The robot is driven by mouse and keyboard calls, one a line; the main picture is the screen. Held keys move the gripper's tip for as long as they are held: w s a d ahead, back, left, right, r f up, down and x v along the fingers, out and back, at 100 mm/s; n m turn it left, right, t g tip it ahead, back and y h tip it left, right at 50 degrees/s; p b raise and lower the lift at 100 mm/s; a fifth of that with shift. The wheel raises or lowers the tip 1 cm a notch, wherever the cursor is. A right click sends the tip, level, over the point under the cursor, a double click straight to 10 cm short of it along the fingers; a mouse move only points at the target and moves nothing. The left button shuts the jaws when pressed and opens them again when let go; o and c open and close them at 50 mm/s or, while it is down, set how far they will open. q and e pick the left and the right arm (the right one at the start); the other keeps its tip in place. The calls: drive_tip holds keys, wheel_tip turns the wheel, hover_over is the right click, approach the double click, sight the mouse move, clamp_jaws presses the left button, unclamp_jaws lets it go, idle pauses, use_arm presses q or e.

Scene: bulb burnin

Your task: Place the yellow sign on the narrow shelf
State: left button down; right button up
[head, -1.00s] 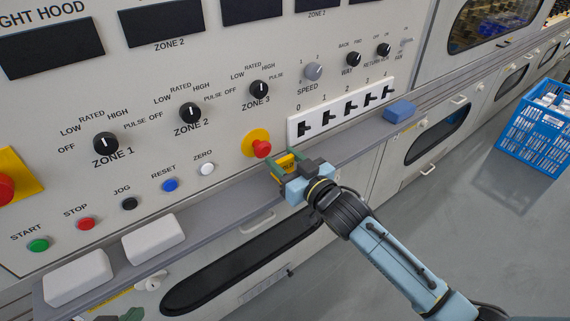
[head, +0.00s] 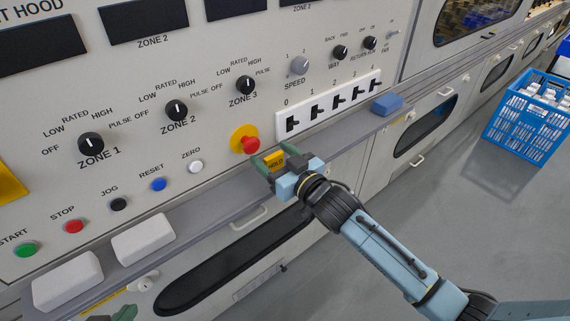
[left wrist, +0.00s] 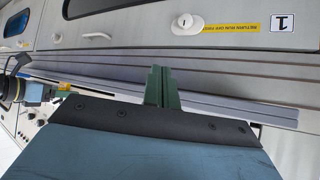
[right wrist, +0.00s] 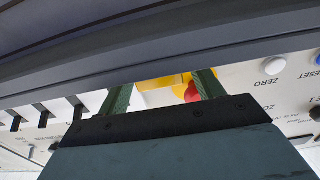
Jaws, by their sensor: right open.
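The yellow sign (head: 275,161), marked HOLD, stands at the narrow shelf (head: 214,198) below the red emergency button. My right gripper (head: 267,160) is open, with its green fingers on either side of the sign. In the right wrist view, the sign (right wrist: 158,82) shows as a yellow strip between the spread fingers (right wrist: 164,92); whether they touch it is unclear. My left gripper (head: 124,314) shows only a little at the bottom left of the head view. In the left wrist view, its fingers (left wrist: 161,86) are together with nothing visible between them.
The red button (head: 250,145) on its yellow plate is close behind the sign. A white slotted strip (head: 328,105) and a blue block (head: 387,104) are to the right. Two white blocks (head: 143,238) lie along the shelf to the left. A blue crate (head: 525,125) stands on the floor.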

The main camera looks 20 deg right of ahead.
drive_tip(key=p+v, duration=0.3)
drive_tip(key=v, duration=0.9)
use_arm(q)
drive_tip(key=s+a+f+g+y, duration=0.2)
drive_tip(key=s+a+f+g, duration=0.2)
drive_tip(key=s+f+g, duration=0.2)
drive_tip(key=shift+s+a+f+g, duration=0.25)
drive_tip(key=shift+s+f, duration=0.35)
drive_tip(key=shift+s, duration=0.6)
use_arm(e)
drive_tip(key=s+d+f+m+g+h, duration=0.1)
drive_tip(key=s+f+g+h, duration=0.2)
drive_tip(key=s+f+g, duration=0.3)
drive_tip(key=s+d+f+m+g+h, duration=0.1)
drive_tip(key=s+f+g, duration=0.6)
drive_tip(key=s, duration=0.7)
drive_tip(key=shift+d+f+g+h, duration=0.25)
drive_tip(key=shift+d+h, duration=0.25)
drive_tip(key=shift+h, duration=0.6)
use_arm(q)
drive_tip(key=shift+f+p, duration=0.1)
drive_tip(key=shift+p, duration=0.65)
